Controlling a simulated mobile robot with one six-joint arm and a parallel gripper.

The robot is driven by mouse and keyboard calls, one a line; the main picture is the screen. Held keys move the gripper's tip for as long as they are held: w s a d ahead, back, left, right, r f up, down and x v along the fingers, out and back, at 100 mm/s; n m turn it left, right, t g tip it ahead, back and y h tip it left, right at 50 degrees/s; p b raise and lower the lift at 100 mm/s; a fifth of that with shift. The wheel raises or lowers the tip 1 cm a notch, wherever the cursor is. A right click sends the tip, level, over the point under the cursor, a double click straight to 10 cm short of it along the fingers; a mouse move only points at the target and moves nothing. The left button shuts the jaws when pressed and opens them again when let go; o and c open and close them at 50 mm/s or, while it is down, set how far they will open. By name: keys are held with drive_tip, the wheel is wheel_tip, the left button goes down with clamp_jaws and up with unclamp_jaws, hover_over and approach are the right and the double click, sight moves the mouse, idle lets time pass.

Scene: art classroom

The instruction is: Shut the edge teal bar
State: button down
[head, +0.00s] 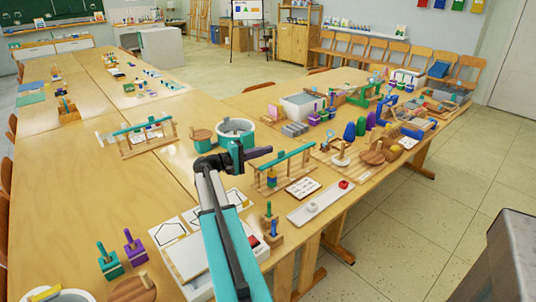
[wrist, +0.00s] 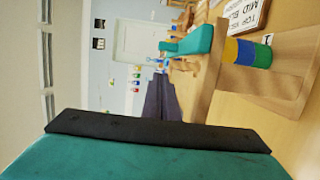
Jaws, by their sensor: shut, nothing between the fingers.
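A teal bar (head: 288,158) spans a wooden stand near the table's right edge. In the wrist view the bar (wrist: 192,42) appears foreshortened beside the stand's wooden post (wrist: 212,75). Whether it lies fully down in its stand I cannot tell. Under it stand stacked blue, yellow and green pieces (wrist: 247,53). My gripper (head: 264,152) is shut and empty, at the bar's left end in the head view. In the wrist view my dark fingers (wrist: 160,97) point toward the bar, with a small gap in the picture. Contact cannot be told.
A similar teal bar (head: 142,127) on another stand is further left. A printed card (head: 303,187) and a white tray (head: 322,203) lie in front of the near stand. A teal-rimmed pot (head: 235,128) stands behind my gripper.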

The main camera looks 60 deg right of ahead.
drive_tip(key=b+v, duration=0.1)
drive_tip(key=v, duration=0.9)
drive_tip(key=shift+w, duration=0.35)
drive_tip(key=shift+d+r, duration=0.1)
drive_tip(key=shift+d, duration=0.05)
